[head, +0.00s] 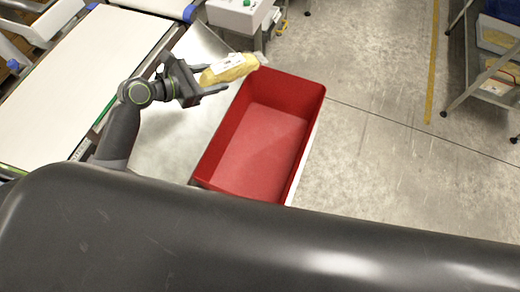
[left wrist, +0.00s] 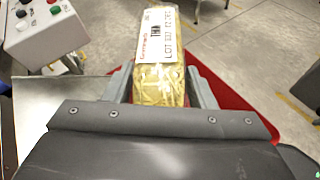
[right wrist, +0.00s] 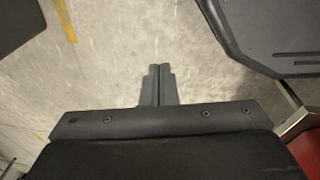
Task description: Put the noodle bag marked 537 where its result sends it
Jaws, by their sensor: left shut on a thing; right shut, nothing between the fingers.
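The noodle bag (head: 232,67) is yellow and clear with a white label. My left gripper (head: 212,80) is shut on it and holds it above the metal surface, near the far left corner of the red bin (head: 294,88). In the left wrist view the bag (left wrist: 160,82) lies between the two fingers (left wrist: 158,88). Its label shows a line starting LOT, but the number is too blurred to read surely. The red bin looks empty. My right gripper (right wrist: 158,70) is shut and empty over bare floor in the right wrist view; the head view does not show it.
A bare metal surface (head: 165,125) lies left of the bin, beside a white belt (head: 75,90). A control box (head: 238,14) with buttons stands behind the bin. A rack (head: 480,85) stands far right across clear floor.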

